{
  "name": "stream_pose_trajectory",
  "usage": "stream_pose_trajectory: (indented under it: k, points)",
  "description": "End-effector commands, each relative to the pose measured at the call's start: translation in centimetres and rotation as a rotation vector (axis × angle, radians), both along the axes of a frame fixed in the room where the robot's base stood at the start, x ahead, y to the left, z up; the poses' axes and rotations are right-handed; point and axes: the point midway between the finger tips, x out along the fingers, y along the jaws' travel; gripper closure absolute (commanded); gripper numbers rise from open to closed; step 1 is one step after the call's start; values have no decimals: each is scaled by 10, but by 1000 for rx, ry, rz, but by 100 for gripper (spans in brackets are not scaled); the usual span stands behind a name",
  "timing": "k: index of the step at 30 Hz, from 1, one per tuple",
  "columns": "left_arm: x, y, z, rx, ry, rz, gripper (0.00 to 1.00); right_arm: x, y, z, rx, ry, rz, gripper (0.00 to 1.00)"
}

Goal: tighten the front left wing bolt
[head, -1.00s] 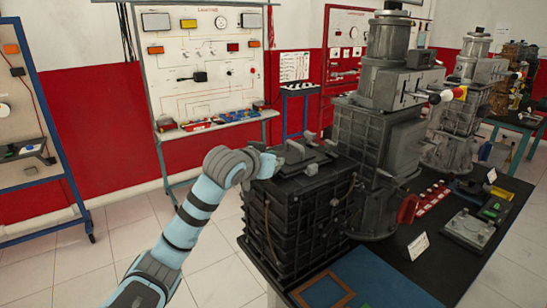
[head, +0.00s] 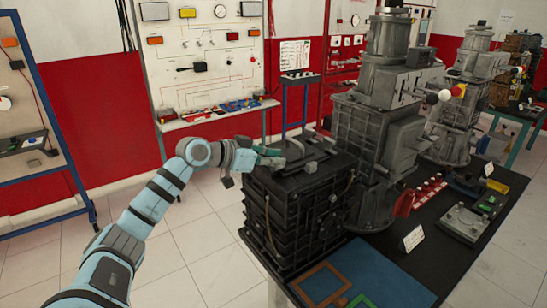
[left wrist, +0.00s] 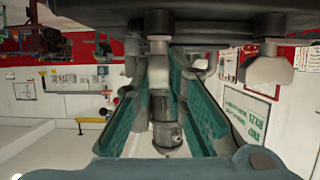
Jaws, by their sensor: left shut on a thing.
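The dark ribbed engine box (head: 290,222) stands on the black bench, with grey wing bolts and bars on its top. My left gripper (head: 268,157) reaches in from the left at the box's left top corner. It is shut on the front left wing bolt (left wrist: 158,45), which the fingers mostly cover in the head view. In the left wrist view the green fingers (left wrist: 168,95) stand on both sides of the grey metal bolt. Another wing bolt (left wrist: 268,68) shows apart to the right there. My right gripper is not in view.
A tall grey engine trainer (head: 372,130) stands close to the right of the box. A blue mat with a brown frame (head: 322,285) lies in front. A white card (head: 413,238) and red parts (head: 428,193) are on the bench. The floor at left is clear.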

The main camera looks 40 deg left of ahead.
Motion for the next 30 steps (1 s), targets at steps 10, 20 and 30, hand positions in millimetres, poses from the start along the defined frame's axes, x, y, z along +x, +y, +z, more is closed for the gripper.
stream_pose_trajectory:
  k: [10, 20, 30]
  points:
    - [0, 0, 0, 0, 1, -1, 82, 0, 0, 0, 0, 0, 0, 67]
    - [0, 0, -1, 0, 1, -1, 67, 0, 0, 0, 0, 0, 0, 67]
    - [0, 0, 55, 0, -5, -1, 67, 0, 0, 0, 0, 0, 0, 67]
